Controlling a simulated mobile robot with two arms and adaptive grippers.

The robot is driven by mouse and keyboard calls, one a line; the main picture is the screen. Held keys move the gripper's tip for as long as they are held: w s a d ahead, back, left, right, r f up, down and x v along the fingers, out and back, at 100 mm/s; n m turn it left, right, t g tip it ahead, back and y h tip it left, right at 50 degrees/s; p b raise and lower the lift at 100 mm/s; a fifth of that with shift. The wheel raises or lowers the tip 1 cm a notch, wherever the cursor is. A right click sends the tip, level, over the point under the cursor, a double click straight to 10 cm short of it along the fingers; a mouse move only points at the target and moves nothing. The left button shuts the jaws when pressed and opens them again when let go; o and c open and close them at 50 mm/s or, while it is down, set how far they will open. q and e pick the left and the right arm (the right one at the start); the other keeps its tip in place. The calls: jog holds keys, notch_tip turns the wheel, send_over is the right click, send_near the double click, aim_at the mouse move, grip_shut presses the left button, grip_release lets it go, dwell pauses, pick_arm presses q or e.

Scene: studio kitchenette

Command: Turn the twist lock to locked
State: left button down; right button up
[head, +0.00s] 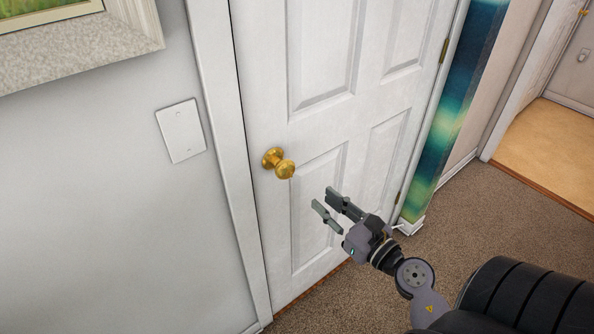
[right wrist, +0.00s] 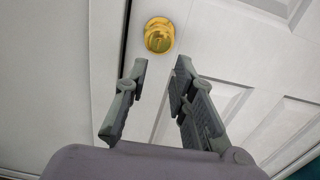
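A brass door knob (head: 278,163) sits at the left edge of a white panelled door (head: 310,130). The door looks shut in its frame. In the right wrist view the knob (right wrist: 159,35) shows face-on, with a small mark at its centre; whether this is the twist lock, and how it is turned, I cannot tell. My right gripper (head: 330,204) is open and empty, to the right of and below the knob, apart from it. In the right wrist view its fingers (right wrist: 158,78) are spread, with the knob beyond their tips. My left gripper is not in view.
A blank white wall plate (head: 181,131) is on the wall left of the door. A picture frame (head: 80,40) hangs above it. A teal panel (head: 462,100) stands right of the door. Brown carpet (head: 490,220) lies clear at the right.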

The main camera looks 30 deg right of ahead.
aim_at(292, 174)
jog(key=w, duration=0.3)
jog(key=w+p, duration=0.1)
jog(key=w, duration=0.2)
jog(key=w+p, duration=0.1)
jog(key=w, duration=0.2)
jog(key=shift+w+a, duration=0.3)
jog(key=shift+a, duration=0.1)
jog(key=shift+w, duration=0.6)
jog(key=shift+c, duration=0.4)
grip_shut()
jog(key=shift+p, duration=0.3)
